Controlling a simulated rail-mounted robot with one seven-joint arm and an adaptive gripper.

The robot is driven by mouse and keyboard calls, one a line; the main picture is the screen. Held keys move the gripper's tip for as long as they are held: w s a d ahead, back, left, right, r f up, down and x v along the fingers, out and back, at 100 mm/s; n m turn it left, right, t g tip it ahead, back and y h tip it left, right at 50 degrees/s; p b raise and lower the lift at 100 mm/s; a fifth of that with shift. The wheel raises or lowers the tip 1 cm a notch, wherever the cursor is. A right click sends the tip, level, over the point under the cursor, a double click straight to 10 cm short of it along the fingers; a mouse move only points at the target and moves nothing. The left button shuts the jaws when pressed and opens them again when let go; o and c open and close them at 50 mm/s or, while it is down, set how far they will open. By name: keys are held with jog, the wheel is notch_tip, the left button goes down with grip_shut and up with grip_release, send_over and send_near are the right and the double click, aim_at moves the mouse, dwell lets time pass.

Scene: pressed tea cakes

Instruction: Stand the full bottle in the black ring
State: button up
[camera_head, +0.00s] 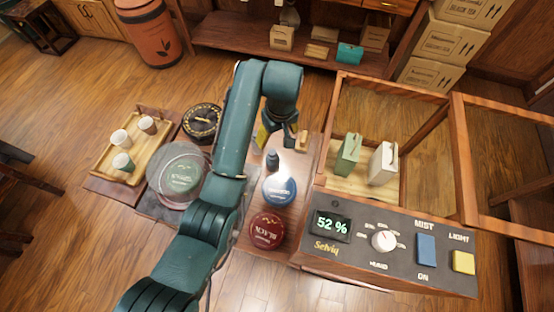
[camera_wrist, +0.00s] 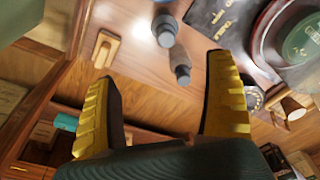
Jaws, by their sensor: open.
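A small dark bottle (camera_head: 273,160) stands on the wooden table beside the blue tea cake. The wrist view shows two dark bottles, a farther one (camera_wrist: 165,32) near a bright glare and another (camera_wrist: 183,73); I cannot tell which is full. My gripper (camera_wrist: 165,67) is open, with its yellow fingers spread and nothing held. The second bottle shows between the fingertips in the wrist view, apart from them. In the head view my arm partly hides the gripper. A small dark round mark (camera_head: 335,204) lies on the control panel; I cannot tell whether it is the black ring.
A glass dome (camera_head: 172,157) covers a green tea cake. Blue (camera_head: 279,190) and red (camera_head: 267,231) tea cakes lie near the panel. A cup tray (camera_head: 104,168) and black dial (camera_head: 202,121) stand left. A wooden-framed cabinet (camera_head: 428,97) with two canisters stands right. A wooden handle (camera_wrist: 105,48) lies near the bottles.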

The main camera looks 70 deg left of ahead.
aim_at(274, 152)
jog(key=f+b, duration=0.1)
jog(key=f, duration=0.2)
jog(key=a+f, duration=0.1)
jog(key=f, duration=0.3)
jog(key=f+b, duration=0.1)
jog(key=f, duration=0.2)
jog(key=shift+s+a+f+b, duration=0.2)
jog(key=shift+f+b, duration=0.1)
jog(key=shift+f, duration=0.1)
jog(key=f, duration=0.2)
jog(key=f+b, duration=0.1)
jog(key=f, duration=0.2)
jog(key=shift+s+a+f+b, duration=0.3)
jog(key=shift+s+a, duration=0.05)
jog(key=shift+c, duration=0.2)
jog(key=c, duration=1.3)
